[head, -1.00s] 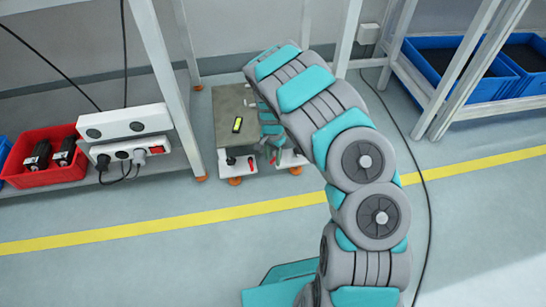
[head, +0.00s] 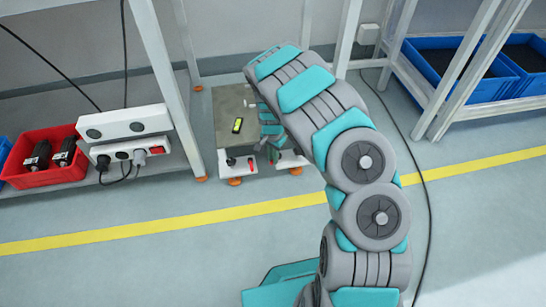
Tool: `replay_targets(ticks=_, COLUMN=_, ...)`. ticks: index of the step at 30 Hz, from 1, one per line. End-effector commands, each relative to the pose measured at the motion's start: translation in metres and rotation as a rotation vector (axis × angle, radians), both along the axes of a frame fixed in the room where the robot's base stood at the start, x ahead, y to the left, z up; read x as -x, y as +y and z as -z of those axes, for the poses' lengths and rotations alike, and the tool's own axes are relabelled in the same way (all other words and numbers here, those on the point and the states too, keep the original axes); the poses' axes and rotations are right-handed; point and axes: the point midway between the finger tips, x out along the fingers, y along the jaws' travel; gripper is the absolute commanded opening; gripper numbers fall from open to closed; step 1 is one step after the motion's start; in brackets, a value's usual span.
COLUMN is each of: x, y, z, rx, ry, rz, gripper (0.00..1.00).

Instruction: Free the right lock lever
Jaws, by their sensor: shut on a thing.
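A low cart (head: 229,108) with a grey-brown top and a white front stands by the back wall. My gripper (head: 272,148) is at the cart's front right, low beside the top's edge, and is shut on the right lock lever, which is mostly hidden behind the fingers and arm. A dark handheld device (head: 238,125) with a yellow-green face lies on the cart top. My arm covers the cart's right side.
A white shelf post (head: 170,90) and a power strip (head: 128,152) with plugs stand left of the cart. A red bin (head: 48,178) holds black parts. Blue bins (head: 428,62) sit on the right shelf. A cable runs over the floor at right. The floor in front is open.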

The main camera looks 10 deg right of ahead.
Motion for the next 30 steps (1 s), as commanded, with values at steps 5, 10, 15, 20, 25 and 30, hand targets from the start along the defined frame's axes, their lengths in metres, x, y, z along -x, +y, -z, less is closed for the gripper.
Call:
replay_targets(ticks=5, x=0.001, y=-0.001, z=-0.001, rx=0.0, ry=0.0, rz=-0.025, gripper=0.0)
replay_targets(ticks=10, x=0.002, y=-0.002, z=-0.002, rx=-0.001, ry=0.0, rz=-0.101, gripper=0.0)
replay_targets(ticks=15, x=0.007, y=-0.006, z=-0.003, rx=-0.003, ry=0.003, rz=-0.225, gripper=0.0)
replay_targets(ticks=20, x=0.009, y=-0.01, z=-0.003, rx=-0.004, ry=0.0, rz=-0.371, gripper=0.0)
replay_targets(ticks=25, x=0.01, y=-0.015, z=-0.002, rx=-0.004, ry=-0.001, rz=-0.526, gripper=0.0)
replay_targets(ticks=30, x=0.012, y=-0.02, z=-0.002, rx=-0.006, ry=-0.001, rz=-0.659, gripper=0.0)
